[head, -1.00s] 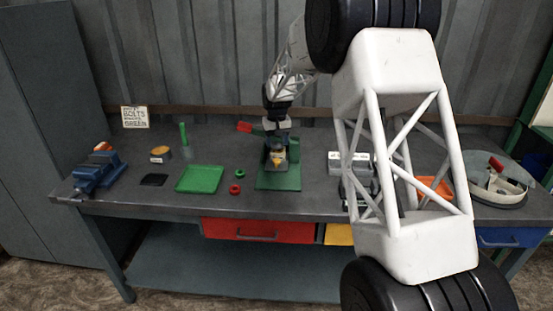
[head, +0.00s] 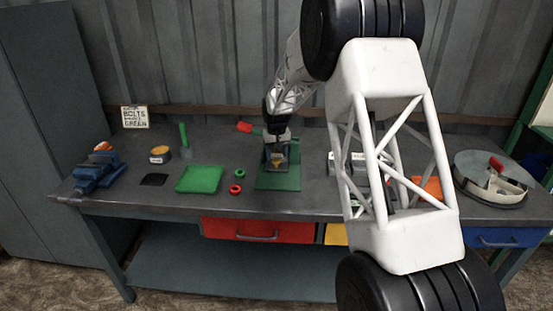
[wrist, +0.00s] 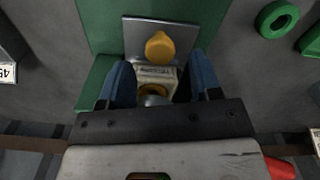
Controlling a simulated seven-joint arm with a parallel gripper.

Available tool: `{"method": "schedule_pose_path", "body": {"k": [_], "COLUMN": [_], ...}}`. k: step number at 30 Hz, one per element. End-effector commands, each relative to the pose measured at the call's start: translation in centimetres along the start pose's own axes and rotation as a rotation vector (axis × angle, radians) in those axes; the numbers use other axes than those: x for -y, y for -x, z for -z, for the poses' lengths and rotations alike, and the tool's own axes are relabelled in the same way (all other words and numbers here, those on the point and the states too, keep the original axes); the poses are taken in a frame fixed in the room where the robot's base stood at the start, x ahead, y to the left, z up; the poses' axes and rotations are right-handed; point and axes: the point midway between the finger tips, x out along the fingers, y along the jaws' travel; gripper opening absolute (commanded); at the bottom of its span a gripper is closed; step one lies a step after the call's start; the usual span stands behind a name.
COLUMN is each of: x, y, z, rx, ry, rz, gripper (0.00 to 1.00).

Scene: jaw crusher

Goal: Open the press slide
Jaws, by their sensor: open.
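The press has a green base (head: 278,182) on the bench and a red-ended lever (head: 245,127) sticking out to the left. A grey metal plate with a yellow knob (wrist: 160,47) lies on the green base in the wrist view. The knob also shows in the head view (head: 277,159). My gripper (wrist: 158,76) is open. Its two blue fingers straddle a pale labelled block (wrist: 157,73) just behind the knob. The knob stands a little beyond the fingertips. I cannot tell whether the fingers touch the block. My gripper and wrist hide much of the press in the head view.
Left of the press are red and green rings (head: 236,189), a green tray (head: 200,180) and a blue vise (head: 96,173). A round container (head: 492,180) stands at the right. My arm hides part of the bench's right side. A red drawer (head: 258,230) is below.

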Motion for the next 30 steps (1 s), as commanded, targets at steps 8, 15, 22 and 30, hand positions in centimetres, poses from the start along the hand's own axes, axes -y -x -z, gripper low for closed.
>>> {"method": "schedule_pose_path", "body": {"k": [8, 15, 22, 30], "x": [0.0, 0.0, 0.0, 0.0], "y": [-2.4, -2.7, -2.6, -2.6], "z": [0.0, 0.0, 0.0, 0.0], "rx": [0.001, 0.0, 0.0, 0.0], "ry": [0.0, 0.0, 0.0, 0.0], "rz": [0.0, 0.0, 0.0, 0.0], "gripper": [0.58, 0.58, 0.43, 0.01]}}
